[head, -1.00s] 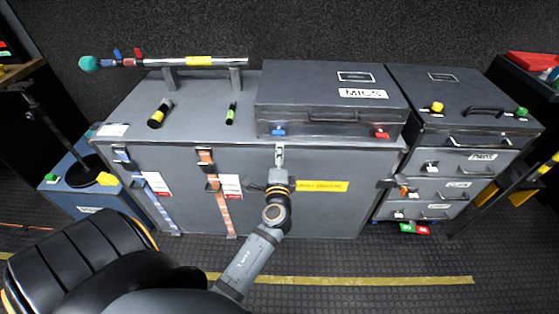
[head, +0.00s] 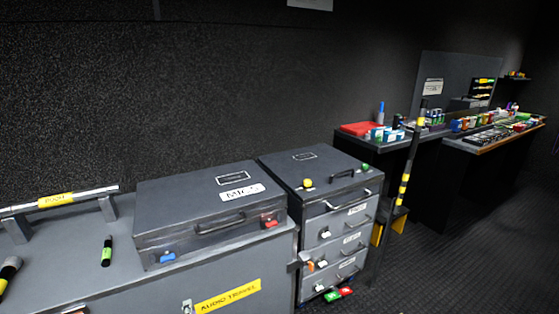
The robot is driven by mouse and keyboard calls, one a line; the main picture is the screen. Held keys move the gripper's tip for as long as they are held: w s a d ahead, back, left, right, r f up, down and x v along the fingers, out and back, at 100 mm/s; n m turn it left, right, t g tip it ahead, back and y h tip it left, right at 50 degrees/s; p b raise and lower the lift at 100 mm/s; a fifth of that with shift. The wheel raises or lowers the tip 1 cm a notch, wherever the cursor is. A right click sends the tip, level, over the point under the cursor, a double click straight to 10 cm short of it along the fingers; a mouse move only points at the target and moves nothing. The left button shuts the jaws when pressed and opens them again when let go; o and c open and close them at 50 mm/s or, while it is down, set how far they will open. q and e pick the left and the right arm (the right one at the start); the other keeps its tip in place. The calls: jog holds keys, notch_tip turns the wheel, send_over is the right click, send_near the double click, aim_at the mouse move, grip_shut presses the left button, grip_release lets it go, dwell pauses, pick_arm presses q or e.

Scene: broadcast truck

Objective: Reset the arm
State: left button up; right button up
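Neither of my grippers shows in the head view now, and no part of my arms is in the picture. The grey audio travel case (head: 150,296) fills the lower left, with a yellow label on its front. The closed MICS case (head: 190,202) lies on top of it, with a blue latch and a red latch on its front.
A grey drawer cabinet (head: 340,222) stands right of the case. Beyond it are a side table with a red item (head: 361,129), a black-and-yellow stand (head: 404,185) and a long cluttered desk (head: 497,139). The floor (head: 450,265) at lower right is clear.

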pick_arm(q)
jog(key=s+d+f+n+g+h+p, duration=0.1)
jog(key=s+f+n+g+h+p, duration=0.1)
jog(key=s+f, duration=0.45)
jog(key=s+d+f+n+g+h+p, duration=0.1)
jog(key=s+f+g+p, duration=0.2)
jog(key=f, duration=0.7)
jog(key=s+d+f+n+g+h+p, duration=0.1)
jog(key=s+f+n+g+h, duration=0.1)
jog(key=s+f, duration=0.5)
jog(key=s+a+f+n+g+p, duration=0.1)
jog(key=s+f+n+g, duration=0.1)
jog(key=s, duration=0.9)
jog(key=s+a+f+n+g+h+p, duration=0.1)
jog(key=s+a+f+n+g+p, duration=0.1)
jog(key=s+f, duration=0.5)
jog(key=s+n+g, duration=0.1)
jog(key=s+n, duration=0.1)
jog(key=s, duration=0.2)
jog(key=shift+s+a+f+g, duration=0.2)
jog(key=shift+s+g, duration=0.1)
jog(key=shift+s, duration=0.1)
